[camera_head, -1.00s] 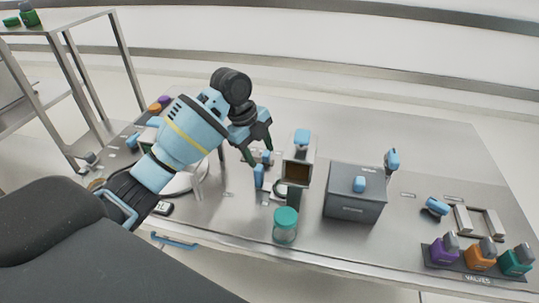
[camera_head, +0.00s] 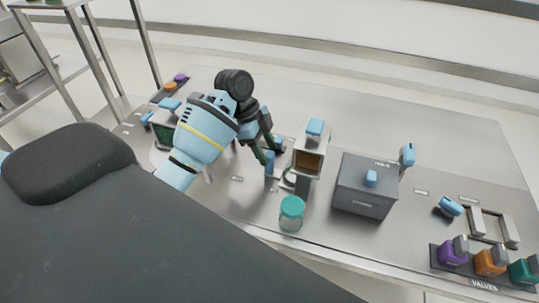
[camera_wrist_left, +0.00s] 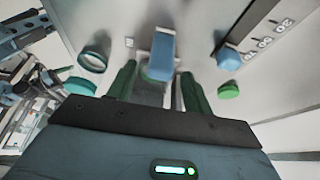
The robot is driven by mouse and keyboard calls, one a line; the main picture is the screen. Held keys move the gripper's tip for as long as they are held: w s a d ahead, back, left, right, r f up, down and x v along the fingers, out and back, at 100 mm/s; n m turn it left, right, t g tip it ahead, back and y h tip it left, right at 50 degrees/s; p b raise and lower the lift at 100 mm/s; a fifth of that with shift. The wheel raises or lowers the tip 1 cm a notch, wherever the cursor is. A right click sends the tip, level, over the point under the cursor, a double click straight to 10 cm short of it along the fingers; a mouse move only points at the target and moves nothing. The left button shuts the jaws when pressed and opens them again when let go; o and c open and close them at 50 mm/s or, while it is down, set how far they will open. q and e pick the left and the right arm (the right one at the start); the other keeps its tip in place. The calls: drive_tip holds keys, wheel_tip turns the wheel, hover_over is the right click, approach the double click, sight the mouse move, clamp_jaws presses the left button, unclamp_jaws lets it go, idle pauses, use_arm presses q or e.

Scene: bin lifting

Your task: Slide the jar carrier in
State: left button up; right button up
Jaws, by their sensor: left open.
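The carrier body is mostly hidden. My left gripper (camera_head: 268,150) is open just over this handle. In the left wrist view the blue handle (camera_wrist_left: 162,52) shows between the two dark green fingers of the left gripper (camera_wrist_left: 158,73), with a visible gap. A clear jar with a teal lid (camera_head: 291,213) stands in front of the housing. My right gripper is in neither view.
A grey box with a blue knob (camera_head: 362,195) stands right of the housing. Purple, orange and teal valves (camera_head: 490,263) line the front right. A metal bracket (camera_head: 493,228) lies behind them. The bench top (camera_head: 420,125) is clear at the back right.

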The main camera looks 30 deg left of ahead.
use_arm(q)
drive_tip(key=shift+x, duration=1.45)
drive_tip(key=shift+w, duration=0.1)
clamp_jaws()
